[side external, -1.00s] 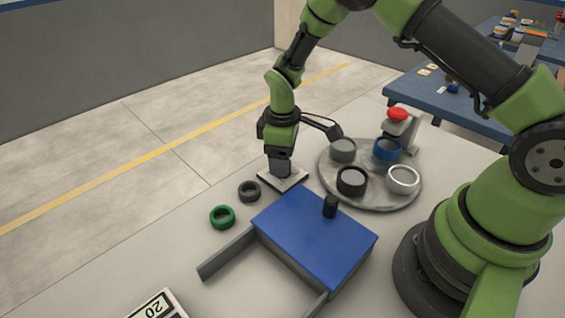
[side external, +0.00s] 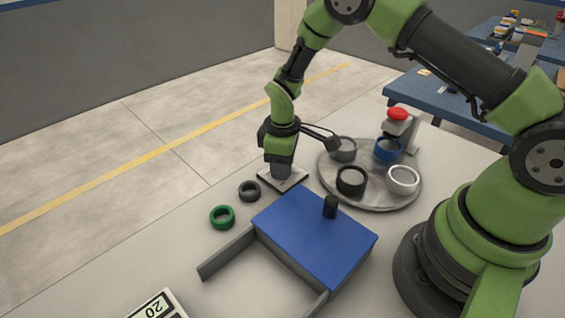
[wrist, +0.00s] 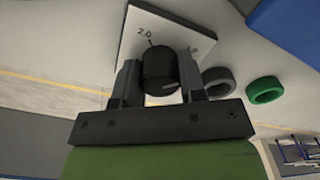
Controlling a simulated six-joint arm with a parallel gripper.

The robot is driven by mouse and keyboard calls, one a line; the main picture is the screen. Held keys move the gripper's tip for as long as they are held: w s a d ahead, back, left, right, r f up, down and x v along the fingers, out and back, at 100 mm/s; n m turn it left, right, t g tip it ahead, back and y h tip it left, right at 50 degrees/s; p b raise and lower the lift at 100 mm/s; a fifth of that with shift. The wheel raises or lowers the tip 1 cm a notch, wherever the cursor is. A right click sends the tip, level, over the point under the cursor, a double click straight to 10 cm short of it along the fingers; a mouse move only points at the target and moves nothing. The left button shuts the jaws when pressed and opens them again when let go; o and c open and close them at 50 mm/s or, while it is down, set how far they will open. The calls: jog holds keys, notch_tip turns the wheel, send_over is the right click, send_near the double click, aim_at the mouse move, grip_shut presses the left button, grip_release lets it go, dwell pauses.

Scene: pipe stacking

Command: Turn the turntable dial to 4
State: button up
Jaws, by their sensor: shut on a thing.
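The dial is a black round knob (wrist: 159,68) on a light square plate (wrist: 185,22). In the wrist view the plate carries the mark 2.0 just beyond the knob, and another mark at its right is too small to read. My gripper (side external: 281,172) is down at the plate (side external: 297,181) in the side view and hides the knob there. In the wrist view its two dark fingers stand on either side of the knob, shut on it. The grey round turntable (side external: 375,194) stands just right of the plate, carrying several rings.
A blue box (side external: 305,232) with a black knob (side external: 330,207) stands in front of the plate. A dark ring (side external: 249,191) and a green ring (side external: 222,217) lie left of it. A red button (side external: 397,114) stands behind the turntable. A display (side external: 153,306) reads 20.

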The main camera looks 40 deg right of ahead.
jog(key=m, duration=1.4)
jog(key=shift+m, duration=1.9)
jog(key=o, duration=0.9)
